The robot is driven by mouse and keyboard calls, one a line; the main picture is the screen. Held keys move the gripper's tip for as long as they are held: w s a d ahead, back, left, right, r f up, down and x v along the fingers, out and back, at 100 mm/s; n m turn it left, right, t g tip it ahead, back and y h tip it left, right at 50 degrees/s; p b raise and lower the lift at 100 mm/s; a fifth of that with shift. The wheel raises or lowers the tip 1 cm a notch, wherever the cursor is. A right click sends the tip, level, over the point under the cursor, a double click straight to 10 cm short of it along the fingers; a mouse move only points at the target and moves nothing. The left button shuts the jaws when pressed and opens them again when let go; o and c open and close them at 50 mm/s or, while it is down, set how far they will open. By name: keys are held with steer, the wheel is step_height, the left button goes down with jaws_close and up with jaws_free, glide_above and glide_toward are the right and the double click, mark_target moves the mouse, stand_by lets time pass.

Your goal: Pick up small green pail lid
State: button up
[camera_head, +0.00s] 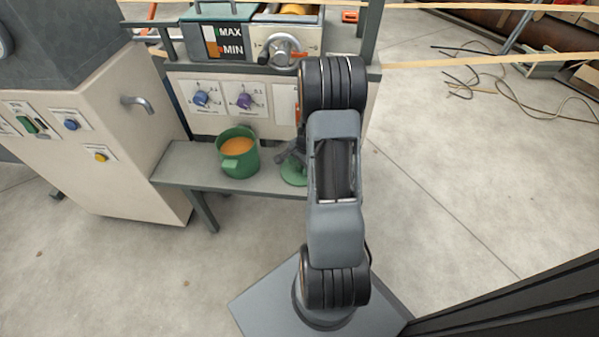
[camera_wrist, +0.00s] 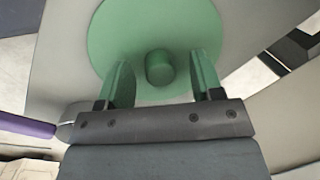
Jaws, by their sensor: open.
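The small green pail lid (camera_head: 293,171) lies on the grey bench to the right of the green pail (camera_head: 239,158), partly hidden by my arm in the head view. In the wrist view the lid (camera_wrist: 190,25) is a flat green disc with a round knob (camera_wrist: 159,68) in its middle. My gripper (camera_wrist: 161,75) is open, with one finger on each side of the knob and gaps between. I cannot tell how high the fingers are above the lid. My gripper also shows small in the head view (camera_head: 288,160).
The grey bench (camera_head: 185,163) carries the pail, which holds something orange. A beige cabinet with a tap (camera_head: 137,104) stands to the left.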

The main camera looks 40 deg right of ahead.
steer(key=c, duration=1)
steer(key=shift+r, duration=0.2)
